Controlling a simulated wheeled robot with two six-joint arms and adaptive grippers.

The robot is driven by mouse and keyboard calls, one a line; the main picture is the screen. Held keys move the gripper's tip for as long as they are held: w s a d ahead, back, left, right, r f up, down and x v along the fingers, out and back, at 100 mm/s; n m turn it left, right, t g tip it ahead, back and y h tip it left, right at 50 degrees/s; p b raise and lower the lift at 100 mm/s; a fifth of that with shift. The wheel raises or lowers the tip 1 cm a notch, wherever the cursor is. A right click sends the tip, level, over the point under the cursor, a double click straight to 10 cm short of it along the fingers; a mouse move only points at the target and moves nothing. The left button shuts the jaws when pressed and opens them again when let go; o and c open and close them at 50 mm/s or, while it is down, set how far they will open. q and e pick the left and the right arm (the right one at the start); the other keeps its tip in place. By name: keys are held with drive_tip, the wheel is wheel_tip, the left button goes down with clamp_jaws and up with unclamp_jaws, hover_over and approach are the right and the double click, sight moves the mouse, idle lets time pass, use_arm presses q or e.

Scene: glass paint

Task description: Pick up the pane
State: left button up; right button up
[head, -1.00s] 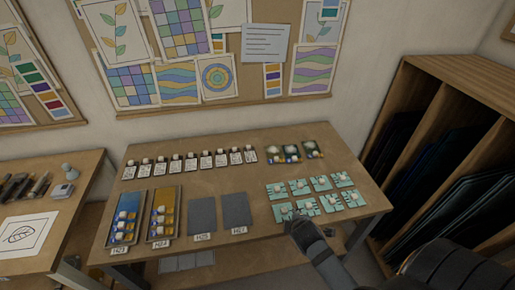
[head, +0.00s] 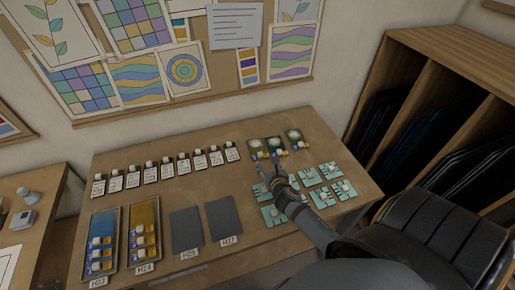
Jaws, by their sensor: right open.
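Several teal square panes (head: 309,172) with small pale pieces on them lie in rows at the right of the worktable. Three dark squares (head: 272,143) with round whitish patches and small blue-and-yellow items lie behind them. I cannot tell which is the pane meant. My right arm hides some teal panes. I see nothing held. My left gripper is out of view.
A row of small labelled bottles (head: 149,174) stands along the back left. Blue and amber trays (head: 145,213) with jars and two dark grey mats (head: 223,217) lie in front. A wooden rack (head: 443,45) of dark sheets stands at right.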

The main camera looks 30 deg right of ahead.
sight(261, 155)
drive_tip(key=x, duration=0.6)
drive_tip(key=shift+f, duration=0.3)
drive_tip(key=x, duration=0.3)
drive_tip(key=shift+f, duration=0.25)
drive_tip(key=shift+s+r, duration=0.15)
drive_tip(key=c, duration=0.4)
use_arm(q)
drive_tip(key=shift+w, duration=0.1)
use_arm(e)
clamp_jaws()
